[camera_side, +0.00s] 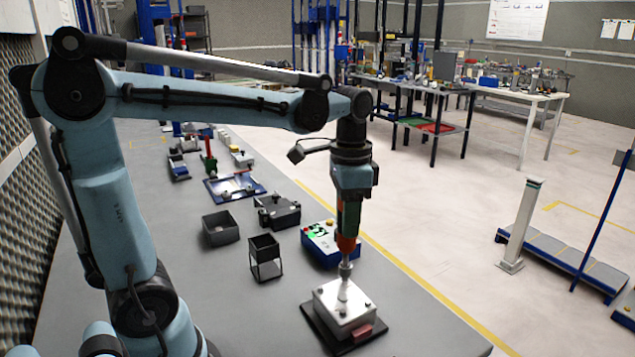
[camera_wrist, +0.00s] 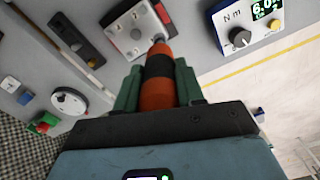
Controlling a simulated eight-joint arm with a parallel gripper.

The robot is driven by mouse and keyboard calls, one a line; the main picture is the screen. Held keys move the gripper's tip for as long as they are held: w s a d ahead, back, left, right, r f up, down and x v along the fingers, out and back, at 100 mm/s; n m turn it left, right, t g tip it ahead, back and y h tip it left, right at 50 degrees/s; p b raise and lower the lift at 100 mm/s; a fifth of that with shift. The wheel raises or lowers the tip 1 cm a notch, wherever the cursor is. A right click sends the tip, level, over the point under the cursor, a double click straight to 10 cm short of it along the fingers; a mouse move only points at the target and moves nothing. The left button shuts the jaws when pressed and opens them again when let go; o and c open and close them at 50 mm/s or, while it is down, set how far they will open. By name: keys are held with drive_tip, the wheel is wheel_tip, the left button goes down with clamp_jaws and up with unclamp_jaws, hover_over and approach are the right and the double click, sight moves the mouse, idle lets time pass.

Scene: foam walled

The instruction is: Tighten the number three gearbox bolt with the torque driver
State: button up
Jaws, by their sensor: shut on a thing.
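The torque driver (camera_side: 347,243) has an orange and black body and points straight down. My gripper (camera_side: 350,212) is shut on it; in the wrist view the green fingers of my gripper (camera_wrist: 158,85) close on both sides of the driver (camera_wrist: 158,65). The gearbox (camera_side: 338,308) is a silver box with bolts on top, on a dark base plate. The driver's tip meets a raised post on the gearbox top; I cannot tell whether it is seated on a bolt. The gearbox (camera_wrist: 130,35) also shows in the wrist view, partly hidden by the driver. Bolt numbers are not readable.
A blue-and-white torque controller (camera_side: 322,243) stands behind the gearbox; its display (camera_wrist: 264,9) is lit in the wrist view. A dark open stand (camera_side: 265,258), a grey bin (camera_side: 220,229) and a dark fixture (camera_side: 277,211) are nearby. The bench front left of the gearbox is clear.

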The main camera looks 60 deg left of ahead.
drive_tip(key=shift+f, duration=0.9)
idle(2.5)
drive_tip(key=shift+r, duration=0.15)
